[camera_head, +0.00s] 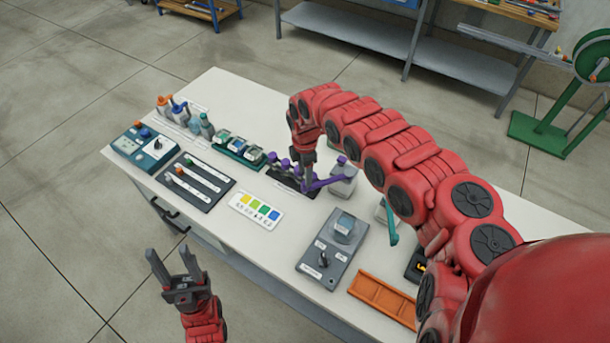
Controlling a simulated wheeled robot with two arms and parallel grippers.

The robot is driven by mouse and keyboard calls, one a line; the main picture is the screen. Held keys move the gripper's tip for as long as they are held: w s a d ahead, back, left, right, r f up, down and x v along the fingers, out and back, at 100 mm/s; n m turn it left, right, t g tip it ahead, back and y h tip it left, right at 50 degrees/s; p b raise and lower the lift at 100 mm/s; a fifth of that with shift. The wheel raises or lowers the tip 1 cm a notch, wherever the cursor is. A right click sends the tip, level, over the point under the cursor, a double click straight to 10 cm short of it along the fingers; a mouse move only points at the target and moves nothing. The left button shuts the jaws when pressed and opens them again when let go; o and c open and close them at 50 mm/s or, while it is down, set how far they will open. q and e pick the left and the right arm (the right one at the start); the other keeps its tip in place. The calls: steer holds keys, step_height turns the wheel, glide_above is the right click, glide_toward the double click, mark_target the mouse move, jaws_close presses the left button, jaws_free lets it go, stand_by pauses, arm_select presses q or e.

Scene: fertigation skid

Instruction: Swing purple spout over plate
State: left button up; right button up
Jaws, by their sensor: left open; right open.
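The purple spout (325,183) reaches left from a grey block (344,187) with a purple top on the white bench. My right gripper (307,180) points down at the spout's left end. It is open; its fingers are small and partly overlap purple parts, so I cannot tell whether they touch the spout. A dark plate (284,180) with purple-topped parts lies just left of it, partly hidden by my gripper. I cannot tell whether this is the task's plate. My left gripper (172,262) is open and empty, off the bench's front edge.
On the bench (232,95) are a teal spout (391,222), a grey control box (333,250), an orange tray (382,298), a colour chart (256,211), a slider panel (195,182) and bottles (206,126). My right arm hides the bench's right part.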

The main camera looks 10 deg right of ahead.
steer(key=shift+f, duration=1.9)
steer(key=shift+c, duration=0.2)
jaws_close()
